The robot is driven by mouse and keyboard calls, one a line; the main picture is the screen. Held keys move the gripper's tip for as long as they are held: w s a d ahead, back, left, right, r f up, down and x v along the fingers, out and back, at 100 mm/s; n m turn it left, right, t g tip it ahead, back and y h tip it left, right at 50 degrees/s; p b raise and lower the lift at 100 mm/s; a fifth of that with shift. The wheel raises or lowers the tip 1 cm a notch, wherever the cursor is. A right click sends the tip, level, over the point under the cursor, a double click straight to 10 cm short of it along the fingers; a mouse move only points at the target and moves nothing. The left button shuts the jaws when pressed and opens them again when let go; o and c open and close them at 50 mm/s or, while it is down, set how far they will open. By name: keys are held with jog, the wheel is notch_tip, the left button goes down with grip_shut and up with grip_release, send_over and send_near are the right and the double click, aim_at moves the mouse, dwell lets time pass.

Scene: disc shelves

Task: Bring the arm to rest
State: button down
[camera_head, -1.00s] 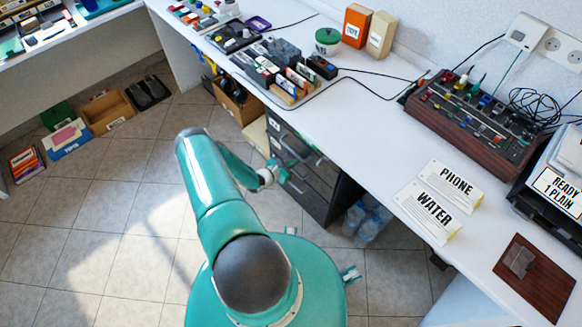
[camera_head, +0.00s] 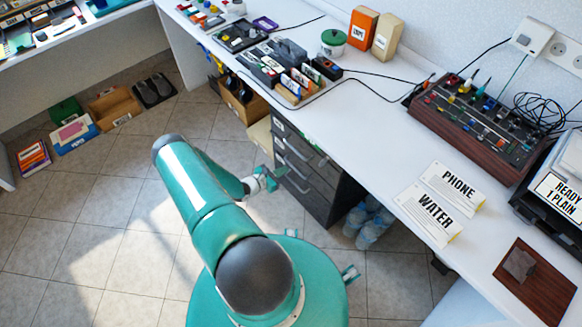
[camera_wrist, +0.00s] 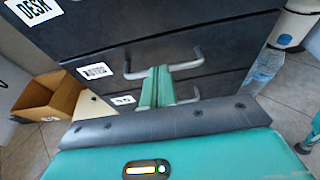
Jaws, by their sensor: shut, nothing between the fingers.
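My teal arm reaches up and left from my round base in the head view. My gripper (camera_head: 276,175) is near the front of the dark drawer cabinet (camera_head: 318,192) under the white desk. In the wrist view the two green fingers of my gripper (camera_wrist: 157,88) lie side by side, shut and empty. They point at the drawer fronts and overlap the handle of the middle drawer (camera_wrist: 120,68) in the picture. I cannot tell whether they touch it. All the drawers in view look closed.
The white desk (camera_head: 365,130) carries a mixer panel (camera_head: 470,115), PHONE and WATER signs and a brown board (camera_head: 537,280). Water bottles (camera_head: 367,224) stand right of the cabinet. A cardboard box (camera_wrist: 48,98) lies left of it.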

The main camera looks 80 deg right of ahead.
jog(key=v, duration=0.6)
jog(key=w+a+r+m+t+y, duration=0.15)
jog(key=w+a+r+m, duration=0.25)
jog(key=w+r, duration=0.85)
jog(key=w+a+r+m+t+y, duration=0.1)
jog(key=w+a+r+m+y, duration=0.2)
jog(key=w+r, duration=0.9)
jog(key=w+a+r+m+t+y, duration=0.1)
jog(key=a+r+t, duration=0.1)
jog(key=a+r, duration=0.65)
jog(key=w+a+r+m+t, duration=0.1)
jog(key=a+r+m+t, duration=0.15)
jog(key=a+r, duration=0.6)
jog(key=s+a+r+t+y, duration=0.2)
jog(key=s+a+r+t, duration=0.2)
jog(key=a+r, duration=0.5)
jog(key=s+a+r+t+y, duration=0.3)
jog(key=a+r, duration=0.6)
jog(key=a, duration=0.5)
jog(key=shift+s+r+n+t, duration=0.3)
jog(key=shift+s+n+t, duration=0.25)
jog(key=shift+s, duration=0.45)
jog(key=shift+y, duration=0.25)
